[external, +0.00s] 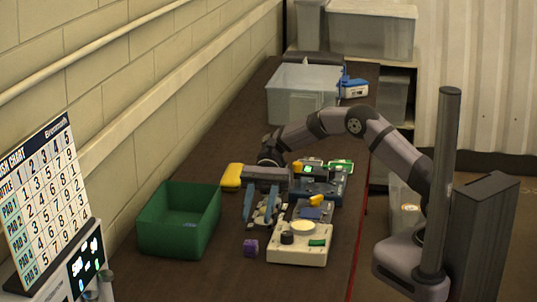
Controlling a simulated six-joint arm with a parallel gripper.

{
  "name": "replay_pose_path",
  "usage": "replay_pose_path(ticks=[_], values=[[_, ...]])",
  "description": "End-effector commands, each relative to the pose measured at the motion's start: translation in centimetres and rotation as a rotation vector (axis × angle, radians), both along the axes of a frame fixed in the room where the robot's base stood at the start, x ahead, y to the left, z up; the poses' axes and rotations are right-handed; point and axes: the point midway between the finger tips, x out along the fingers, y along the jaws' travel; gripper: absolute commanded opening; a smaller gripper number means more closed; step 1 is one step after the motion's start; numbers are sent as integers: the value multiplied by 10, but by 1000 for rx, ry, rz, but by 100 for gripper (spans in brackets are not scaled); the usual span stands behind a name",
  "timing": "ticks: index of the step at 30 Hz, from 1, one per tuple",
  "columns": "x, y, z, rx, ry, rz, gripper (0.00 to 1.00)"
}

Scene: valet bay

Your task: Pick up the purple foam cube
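The purple foam cube (250,247) is small and sits on the dark bench top, between the green bin and a cream device. My gripper (259,220) points down a little behind and above the cube. Its two blue fingers stand apart, so it looks open, and the cube is not between them. A greyish shape shows between the fingers, but I cannot tell whether it is part of my gripper or something behind it. The cube is in clear view.
A green bin (180,238) stands left of the cube. A cream device (299,245) with knobs stands close on its right. Dark blue devices (320,186) and a yellow object (231,177) lie behind. A clear tub (302,101) is farther back. Bench space in front of the cube is clear.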

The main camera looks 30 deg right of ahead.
Motion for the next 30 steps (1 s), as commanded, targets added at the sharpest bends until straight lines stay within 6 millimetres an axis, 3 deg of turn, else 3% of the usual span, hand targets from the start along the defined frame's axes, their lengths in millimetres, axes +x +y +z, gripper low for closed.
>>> replay_pose_path(ticks=[3,6,23,30], values=[[0,0,-22,-1,1,1,36],[0,0,-28,0,-2,-1,36],[-15,16,-36,0,-1,0,36],[-31,35,-44,-1,1,1,36]])
